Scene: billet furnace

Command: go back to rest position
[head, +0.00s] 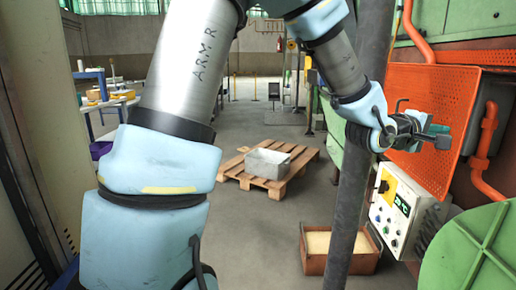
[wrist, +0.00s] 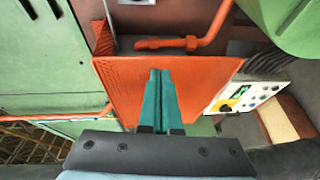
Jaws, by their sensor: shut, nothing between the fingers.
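My gripper (head: 440,138) is at the right of the head view, held out in front of an orange perforated panel (head: 462,75). In the wrist view its two teal fingers (wrist: 161,75) lie side by side with nothing between them, over the orange panel (wrist: 115,90). I cannot tell how far the fingertips are from the panel. My arm crosses the upper left and middle of the head view.
A reddish-brown bin (head: 315,262) is on the floor. Open floor lies beyond.

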